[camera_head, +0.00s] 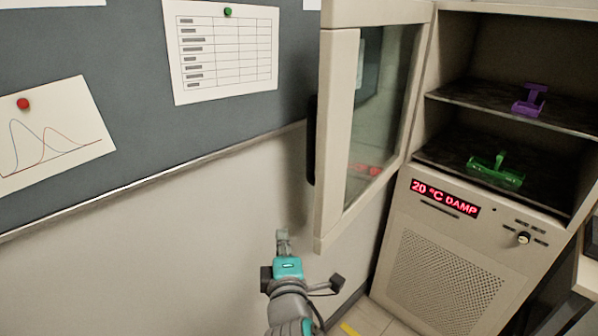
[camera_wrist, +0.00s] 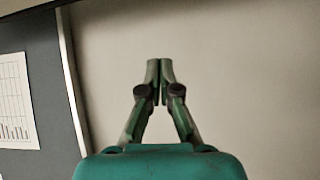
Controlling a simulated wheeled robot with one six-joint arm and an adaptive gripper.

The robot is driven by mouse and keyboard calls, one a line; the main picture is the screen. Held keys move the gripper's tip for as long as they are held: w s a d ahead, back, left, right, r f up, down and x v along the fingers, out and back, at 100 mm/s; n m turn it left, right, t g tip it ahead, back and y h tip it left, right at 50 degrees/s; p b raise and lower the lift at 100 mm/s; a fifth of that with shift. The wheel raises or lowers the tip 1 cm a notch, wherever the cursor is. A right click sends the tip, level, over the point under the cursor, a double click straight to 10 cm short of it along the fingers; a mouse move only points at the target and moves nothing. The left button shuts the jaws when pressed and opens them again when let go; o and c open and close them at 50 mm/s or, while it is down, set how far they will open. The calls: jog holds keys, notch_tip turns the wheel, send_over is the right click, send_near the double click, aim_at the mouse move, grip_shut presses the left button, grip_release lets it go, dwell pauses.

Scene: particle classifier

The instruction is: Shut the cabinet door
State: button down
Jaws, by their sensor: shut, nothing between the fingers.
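The cabinet door (camera_head: 338,130) is a cream frame with a glass pane, and it stands wide open on the left side of the cabinet (camera_head: 440,255), swung out toward me. My gripper (camera_head: 282,236) is at the lower middle of the head view, to the left of the door's lower edge, and appears apart from it. In the wrist view my gripper (camera_wrist: 160,66) has its fingertips together with nothing between them, facing a plain wall.
The cabinet's open shelves hold a purple object (camera_head: 529,100) and a green object (camera_head: 496,170). A red display (camera_head: 445,198) reads "20 °C DAMP". A grey pinboard (camera_head: 120,60) hangs on the wall (camera_head: 150,260) at left. A dark handle (camera_head: 311,140) shows beside the door.

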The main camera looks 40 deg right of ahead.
jog(key=w+d+r+m+g+h, duration=0.1)
jog(key=d+r+m+g+h, duration=0.2)
jog(key=r, duration=0.7)
jog(key=w+d+n, duration=0.1)
jog(key=w+d, duration=0.5)
jog(key=d, duration=0.2)
jog(key=shift+w+d+h, duration=0.25)
jog(key=shift+d+h, duration=0.05)
